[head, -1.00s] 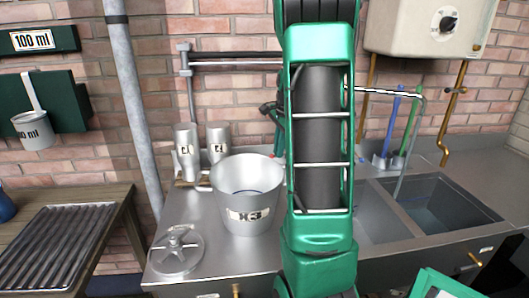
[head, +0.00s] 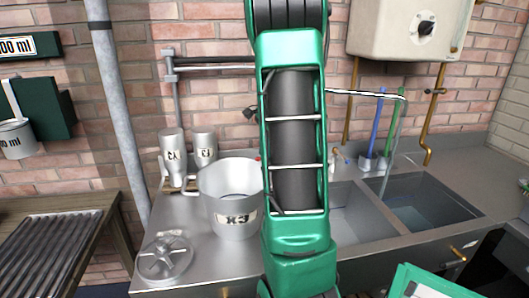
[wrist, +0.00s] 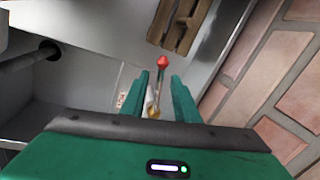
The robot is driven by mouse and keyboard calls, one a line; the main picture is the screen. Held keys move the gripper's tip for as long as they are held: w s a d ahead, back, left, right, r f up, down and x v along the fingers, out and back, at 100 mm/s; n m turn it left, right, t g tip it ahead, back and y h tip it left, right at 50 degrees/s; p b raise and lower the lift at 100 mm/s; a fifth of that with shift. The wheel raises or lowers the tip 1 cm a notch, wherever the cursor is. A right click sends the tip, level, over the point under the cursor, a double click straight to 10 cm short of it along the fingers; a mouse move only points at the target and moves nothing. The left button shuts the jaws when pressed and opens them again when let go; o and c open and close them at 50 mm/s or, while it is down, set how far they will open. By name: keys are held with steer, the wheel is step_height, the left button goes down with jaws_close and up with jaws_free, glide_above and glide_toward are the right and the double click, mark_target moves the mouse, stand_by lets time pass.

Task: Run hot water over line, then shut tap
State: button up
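My gripper (wrist: 162,88) is open in the wrist view, its two green fingers apart. A thin lever with a red ball tip (wrist: 163,61) shows in the gap between and beyond the fingertips; I cannot tell whether they touch it. A small red spot (head: 258,158) shows beside my arm in the head view. My gripper is hidden behind the arm there. A metal spout (head: 365,93) reaches right over the sinks. A thin pale line, water or tube, drops from it into the right sink (head: 425,205). I cannot tell which thing is the line.
A steel bucket (head: 231,190) stands on the counter left of my arm. A round lid (head: 165,260) lies in front. Brushes (head: 375,135) stand by the sinks. A white heater (head: 390,30) hangs above. A wooden rack (wrist: 180,22) shows in the wrist view.

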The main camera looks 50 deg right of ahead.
step_height(320, 180, up, 10)
steer(key=s+a, duration=0.1)
steer(key=shift+s+r, duration=0.25)
steer(key=shift+s, duration=0.1)
steer(key=shift+s, duration=0.1)
stand_by(0.3)
